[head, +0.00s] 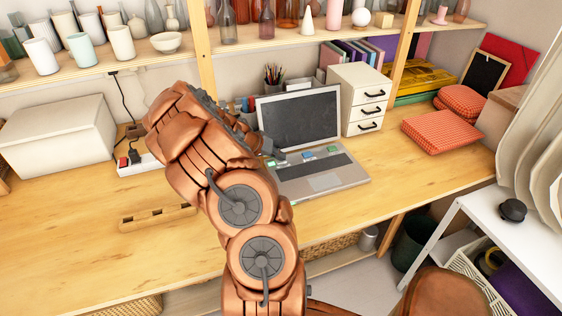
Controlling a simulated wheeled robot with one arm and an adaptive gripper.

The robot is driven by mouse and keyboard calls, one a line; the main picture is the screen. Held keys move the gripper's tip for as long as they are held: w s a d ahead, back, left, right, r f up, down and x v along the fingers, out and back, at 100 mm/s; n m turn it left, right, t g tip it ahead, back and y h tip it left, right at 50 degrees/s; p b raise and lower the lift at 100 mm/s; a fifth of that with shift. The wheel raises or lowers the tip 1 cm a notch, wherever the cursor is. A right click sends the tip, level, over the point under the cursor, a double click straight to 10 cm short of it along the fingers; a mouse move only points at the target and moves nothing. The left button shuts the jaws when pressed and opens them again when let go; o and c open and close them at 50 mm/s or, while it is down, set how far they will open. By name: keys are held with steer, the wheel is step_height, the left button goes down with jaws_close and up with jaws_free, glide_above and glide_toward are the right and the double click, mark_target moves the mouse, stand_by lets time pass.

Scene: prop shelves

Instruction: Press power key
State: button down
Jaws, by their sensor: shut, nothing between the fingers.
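A grey laptop (325,181) stands open on the wooden desk, its dark screen (300,118) facing me. Small coloured labels (308,155) lie along the top of its keyboard. They are too small to read, and I cannot tell which key is the power key. My copper-coloured arm rises from the bottom and bends over the desk left of the laptop. My gripper (277,154) shows as a dark tip by the keyboard's upper left corner. It is shut and empty. I cannot tell whether it touches the laptop. My arm hides part of the laptop's left side.
A white power strip (146,167) with dark plugs and a red part lies left of my arm. A white box (59,134) stands at the left, a small drawer unit (357,97) behind the laptop. Red patterned cushions (440,130) lie to the right. The front desk is mostly clear.

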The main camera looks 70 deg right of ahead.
stand_by(0.7)
steer(key=shift+r+b, duration=0.4)
steer(key=shift+r, duration=0.25)
steer(key=shift+r, duration=0.15)
steer(key=shift+r, duration=2.4)
